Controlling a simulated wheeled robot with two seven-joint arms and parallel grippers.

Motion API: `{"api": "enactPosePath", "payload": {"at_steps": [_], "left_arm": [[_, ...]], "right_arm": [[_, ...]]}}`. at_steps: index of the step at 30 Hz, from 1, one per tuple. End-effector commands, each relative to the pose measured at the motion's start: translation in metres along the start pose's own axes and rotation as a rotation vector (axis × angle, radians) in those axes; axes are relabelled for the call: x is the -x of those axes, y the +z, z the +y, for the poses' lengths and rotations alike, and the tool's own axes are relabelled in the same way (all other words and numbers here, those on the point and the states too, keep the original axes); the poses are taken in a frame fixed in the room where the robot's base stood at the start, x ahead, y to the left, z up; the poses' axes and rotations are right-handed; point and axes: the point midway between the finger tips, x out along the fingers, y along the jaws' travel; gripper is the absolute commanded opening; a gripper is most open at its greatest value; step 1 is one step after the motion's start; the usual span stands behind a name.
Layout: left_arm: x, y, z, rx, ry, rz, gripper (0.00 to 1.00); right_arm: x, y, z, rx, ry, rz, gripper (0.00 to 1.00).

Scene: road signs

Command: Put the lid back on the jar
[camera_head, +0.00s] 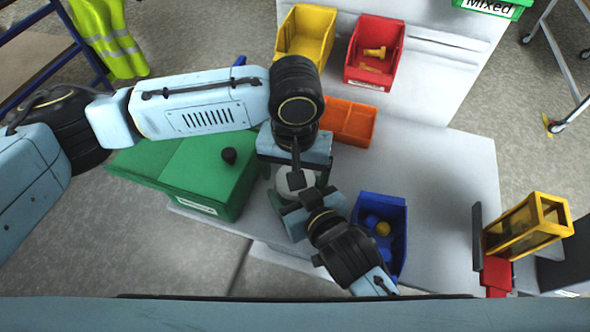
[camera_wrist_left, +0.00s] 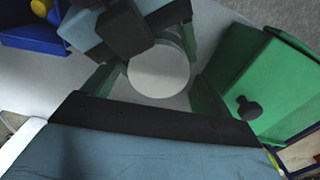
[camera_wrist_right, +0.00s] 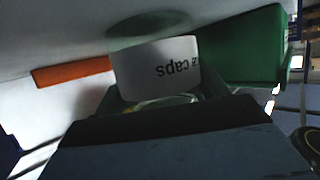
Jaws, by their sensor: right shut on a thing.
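The jar (camera_wrist_right: 156,68) carries a white label with upside-down lettering reading "caps" in the right wrist view. My right gripper (camera_head: 312,203) is shut on the jar. A pale round disc (camera_wrist_left: 160,70) shows from above in the left wrist view, and also in the head view (camera_head: 295,181). I cannot tell whether it is the lid or the jar's own top. My left gripper (camera_wrist_left: 155,92) is above it, open, with one finger on each side of the disc. The arms and grippers hide much of the jar in the head view.
A green box (camera_head: 195,170) with a black knob (camera_head: 229,155) stands left. An orange tray (camera_head: 352,120) is behind, and a blue bin (camera_head: 393,210) with small pieces is right. Yellow (camera_head: 306,35) and red (camera_head: 374,45) bins stand farther back.

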Motion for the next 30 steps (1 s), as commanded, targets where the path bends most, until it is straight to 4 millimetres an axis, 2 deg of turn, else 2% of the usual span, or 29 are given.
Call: {"api": "enactPosePath", "payload": {"at_steps": [5,15,24,27,30], "left_arm": [[0.003,0.0,0.001,-0.001,0.003,0.0,0.86],[0.042,0.0,0.001,-0.001,0.004,0.001,0.86],[0.045,0.0,0.001,-0.001,0.002,0.0,0.86],[0.045,0.0,0.001,-0.001,0.002,0.0,0.99],[0.045,0.0,0.001,-0.001,0.002,0.0,1.0]], "right_arm": [[0.0,-0.001,-0.001,0.0,-0.002,0.002,0.09],[0.0,-0.001,-0.001,0.0,-0.001,0.001,0.09],[0.0,-0.001,-0.001,0.0,-0.001,0.002,0.09],[0.0,-0.001,-0.001,0.0,-0.001,0.002,0.09],[0.0,-0.001,-0.001,0.0,-0.001,0.002,0.09]]}}
